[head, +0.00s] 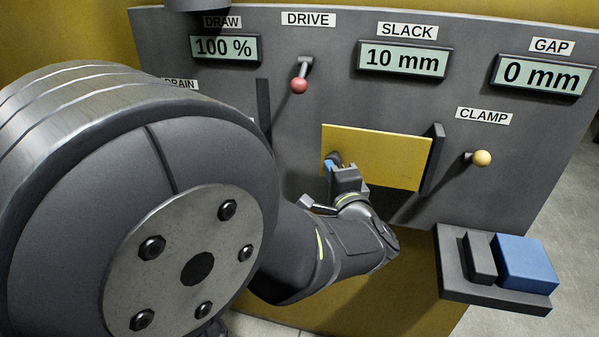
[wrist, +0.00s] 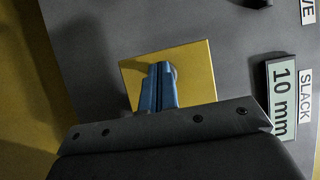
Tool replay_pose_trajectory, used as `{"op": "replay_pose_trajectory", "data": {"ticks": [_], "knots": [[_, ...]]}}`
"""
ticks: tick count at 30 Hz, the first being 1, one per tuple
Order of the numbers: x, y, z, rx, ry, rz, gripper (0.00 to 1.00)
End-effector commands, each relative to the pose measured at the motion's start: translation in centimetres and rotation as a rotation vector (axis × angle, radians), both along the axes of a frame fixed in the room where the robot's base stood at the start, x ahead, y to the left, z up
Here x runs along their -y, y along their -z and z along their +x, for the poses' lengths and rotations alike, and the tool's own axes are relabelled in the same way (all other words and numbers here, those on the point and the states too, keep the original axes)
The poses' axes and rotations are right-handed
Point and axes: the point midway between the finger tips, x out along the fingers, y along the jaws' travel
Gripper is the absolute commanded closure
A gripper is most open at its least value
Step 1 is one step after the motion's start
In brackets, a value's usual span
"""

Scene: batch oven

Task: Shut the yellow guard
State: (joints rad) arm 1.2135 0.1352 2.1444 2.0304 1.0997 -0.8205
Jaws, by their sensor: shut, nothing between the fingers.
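The yellow guard (head: 385,155) is a flat plate on the grey panel, and it also shows in the wrist view (wrist: 198,62). In the head view its right end is close to a dark upright bar (head: 434,160). My gripper (head: 331,163) is shut and empty, its blue fingers (wrist: 158,85) together at the guard's left end. A small grey rounded part (wrist: 171,70) shows beside the fingertips in the wrist view. I cannot tell whether the fingers touch it or the guard. My gripper and wrist hide the guard's lower left part.
Another dark upright bar (head: 263,108) stands left of the guard, with bare panel between. A red-knobbed drive lever (head: 300,84) is above and a yellow clamp knob (head: 481,158) at right. A shelf (head: 490,290) with a blue block (head: 526,262) juts out at lower right.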

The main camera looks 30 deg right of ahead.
Motion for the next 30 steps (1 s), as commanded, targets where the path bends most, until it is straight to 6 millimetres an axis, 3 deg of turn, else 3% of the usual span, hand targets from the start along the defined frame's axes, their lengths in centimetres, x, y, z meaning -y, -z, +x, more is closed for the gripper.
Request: {"op": "replay_pose_trajectory", "data": {"ticks": [11,30], "knots": [[-0.5,-0.4,-0.5,0.005,-0.003,-0.007,1.0],[-8.2,0.0,-9.1,0.002,0.004,-0.003,1.0]]}}
